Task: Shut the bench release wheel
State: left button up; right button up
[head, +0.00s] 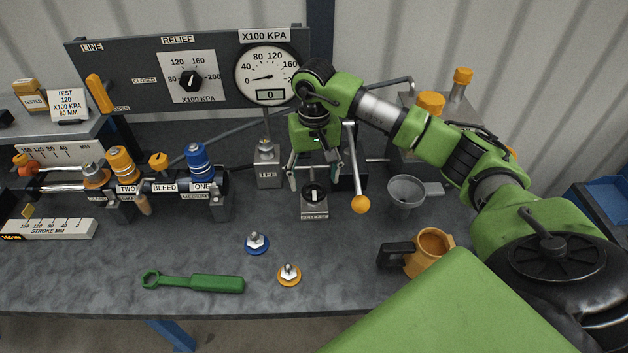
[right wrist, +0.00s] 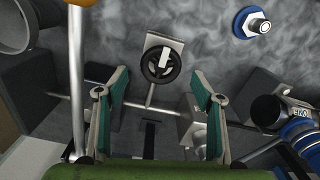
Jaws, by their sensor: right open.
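The release wheel is a small black round knob (head: 314,192) with a white bar across it, on a grey block labelled RELEASE (head: 314,211). It stands on the bench below my right gripper (head: 315,180). In the right wrist view the wheel (right wrist: 161,64) lies just beyond and between the fingertips, with its white bar nearly upright in the picture. My right gripper (right wrist: 158,90) is open and empty, its two green-lined fingers apart, and looks clear of the wheel. My left gripper is not in view.
A pump lever with an orange ball (head: 360,204) stands close right of the gripper. A grey funnel (head: 406,193) and orange mug (head: 430,252) are further right. The TEE block (head: 268,165) is close left. Blue (head: 256,243) and orange (head: 289,275) fittings and a green wrench (head: 192,282) lie in front.

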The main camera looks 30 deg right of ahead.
aim_at(314, 189)
notch_tip(314, 189, down, 3)
jog(key=shift+s+a+r, duration=0.1)
jog(key=shift+a+r, duration=0.05)
jog(key=shift+r, duration=0.05)
jog(key=shift+f, duration=0.2)
jog(key=c, duration=1.1)
